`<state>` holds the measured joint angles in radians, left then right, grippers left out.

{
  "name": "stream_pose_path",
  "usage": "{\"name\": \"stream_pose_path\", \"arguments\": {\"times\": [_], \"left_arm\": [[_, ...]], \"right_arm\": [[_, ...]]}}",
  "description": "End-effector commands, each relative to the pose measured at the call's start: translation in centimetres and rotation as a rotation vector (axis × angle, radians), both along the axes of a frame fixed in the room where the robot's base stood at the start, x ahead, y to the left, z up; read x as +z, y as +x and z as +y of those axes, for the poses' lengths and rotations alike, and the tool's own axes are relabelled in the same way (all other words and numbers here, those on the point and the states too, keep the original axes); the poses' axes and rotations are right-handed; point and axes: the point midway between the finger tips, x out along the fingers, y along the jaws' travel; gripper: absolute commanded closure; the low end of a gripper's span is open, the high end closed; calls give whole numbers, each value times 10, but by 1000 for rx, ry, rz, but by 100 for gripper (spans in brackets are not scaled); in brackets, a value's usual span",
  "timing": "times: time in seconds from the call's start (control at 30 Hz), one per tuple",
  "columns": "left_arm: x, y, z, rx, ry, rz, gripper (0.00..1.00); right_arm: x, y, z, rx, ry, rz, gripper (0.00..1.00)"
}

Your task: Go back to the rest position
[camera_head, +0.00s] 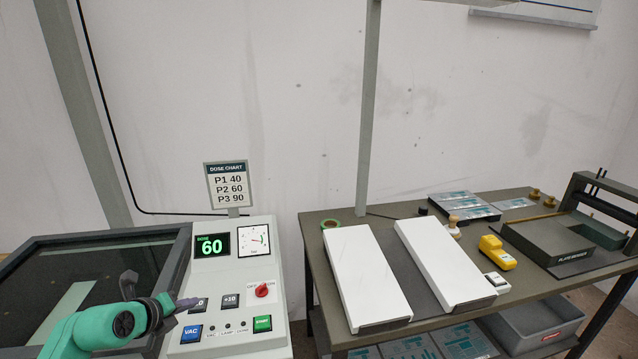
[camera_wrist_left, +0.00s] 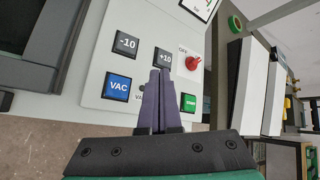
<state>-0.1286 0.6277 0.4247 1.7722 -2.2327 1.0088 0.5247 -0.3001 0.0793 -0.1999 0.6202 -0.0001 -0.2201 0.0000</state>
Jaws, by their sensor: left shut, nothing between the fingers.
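My left gripper (camera_head: 186,304) comes in from the lower left in the head view, on a green arm. Its purple fingers are closed together with nothing between them. In the left wrist view the closed fingertips (camera_wrist_left: 159,74) appear over the grey control panel (camera_wrist_left: 205,15), just below the +10 button (camera_wrist_left: 164,58). I cannot tell whether they touch it. The panel's display (camera_head: 212,245) reads 60 in green. The blue VAC button (camera_head: 191,333), the green START button (camera_head: 262,324) and the red knob (camera_head: 262,290) are uncovered. My right gripper is not in view.
A dose chart (camera_head: 228,187) stands behind the panel. A dark-framed unit (camera_head: 100,240) is at the left. The workbench (camera_head: 312,226) on the right holds two white slabs (camera_head: 362,272) (camera_head: 440,262), a yellow device (camera_head: 497,253) and a black press (camera_head: 560,245). A grey bin (camera_head: 535,325) sits below.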

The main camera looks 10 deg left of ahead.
Motion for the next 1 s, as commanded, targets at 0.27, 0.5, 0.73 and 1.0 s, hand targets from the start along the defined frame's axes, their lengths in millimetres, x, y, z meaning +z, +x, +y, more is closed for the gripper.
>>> {"name": "stream_pose_path", "arguments": {"times": [0.27, 0.5, 0.73, 1.0], "left_arm": [[159, 1, -90, 115, -710, -755, 100], [68, -63, -5, 1121, -1306, -676, 100], [-46, -128, -55, 1614, -1339, -162, 100], [-98, -200, -135, 1817, -1227, 373, 100]], "right_arm": [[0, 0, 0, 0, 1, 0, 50], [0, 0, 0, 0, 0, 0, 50], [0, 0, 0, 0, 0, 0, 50], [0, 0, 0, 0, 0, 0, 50]]}}
